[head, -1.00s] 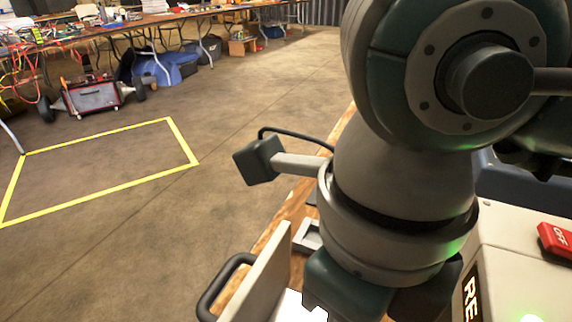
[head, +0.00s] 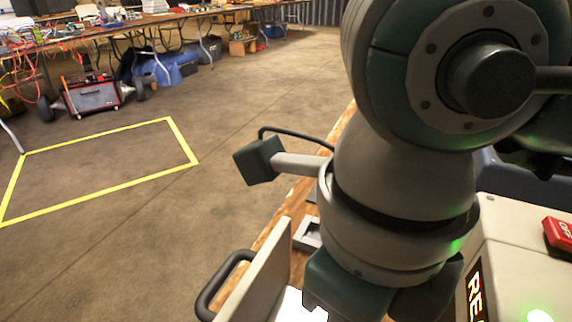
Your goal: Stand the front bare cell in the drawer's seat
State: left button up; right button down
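An open drawer at the bottom centre shows its beige front panel (head: 262,272) with a black handle (head: 207,298). A bright white patch lies just behind the panel; the seat cannot be made out. No bare cell is visible. My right arm comes down from the upper right and covers much of the view. The dark green body of my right gripper (head: 375,296) is over the drawer area at the bottom edge. Its fingertips are out of frame, so I cannot see whether it holds anything. My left gripper is not in view.
The beige charger housing (head: 515,262) stands at right with a red OFF switch (head: 559,234), a lettered display and a green light. A small grey fixture (head: 308,234) sits on the wooden bench (head: 282,236). Open floor with a yellow taped outline (head: 110,195) lies left.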

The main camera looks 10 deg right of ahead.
jog(key=c, duration=0.6)
grip_release()
jog(key=shift+r+p, duration=2.8)
jog(key=shift+r, duration=0.75)
jog(key=shift+s, duration=0.1)
